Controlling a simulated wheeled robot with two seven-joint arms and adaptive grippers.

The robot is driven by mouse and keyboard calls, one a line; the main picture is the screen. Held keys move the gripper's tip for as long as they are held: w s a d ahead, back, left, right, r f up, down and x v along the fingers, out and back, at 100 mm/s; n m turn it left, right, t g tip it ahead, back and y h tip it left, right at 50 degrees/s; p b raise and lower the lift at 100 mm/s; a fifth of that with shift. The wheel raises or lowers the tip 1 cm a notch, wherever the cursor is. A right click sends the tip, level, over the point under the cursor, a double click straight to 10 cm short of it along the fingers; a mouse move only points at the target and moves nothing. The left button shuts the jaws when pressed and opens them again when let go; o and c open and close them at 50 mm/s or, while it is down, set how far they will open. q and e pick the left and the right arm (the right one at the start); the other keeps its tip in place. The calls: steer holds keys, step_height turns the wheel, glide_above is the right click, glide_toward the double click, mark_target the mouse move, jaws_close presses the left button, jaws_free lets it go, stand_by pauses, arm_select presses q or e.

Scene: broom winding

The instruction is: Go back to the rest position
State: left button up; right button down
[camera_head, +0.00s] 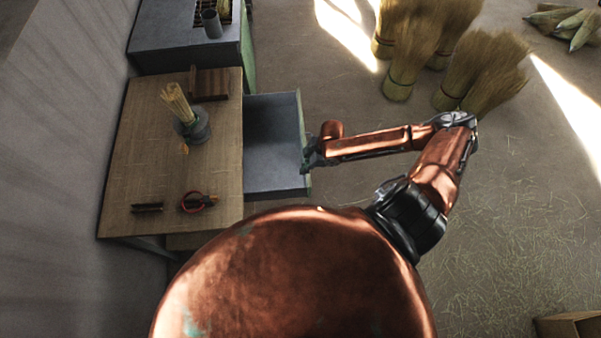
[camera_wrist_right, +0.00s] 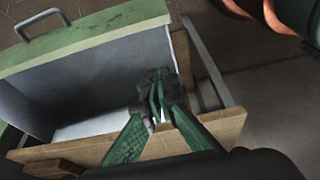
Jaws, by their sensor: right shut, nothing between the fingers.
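My right gripper (camera_head: 308,158) is at the right edge of an open drawer (camera_head: 272,120) that sticks out from the wooden table. In the right wrist view its green fingers (camera_wrist_right: 158,98) are together and empty, over the drawer's side wall. I cannot tell whether they touch it. The drawer's green front (camera_wrist_right: 90,38) with a metal handle (camera_wrist_right: 42,24) shows there too. My right arm reaches over from the right with its elbow bent. My left gripper is not in view.
Several brooms (camera_head: 412,50) stand on the floor beyond my arm. A box (camera_head: 570,325) is at bottom right.

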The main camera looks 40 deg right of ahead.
steer(key=shift+s+r, duration=0.1)
steer(key=shift+r, duration=0.2)
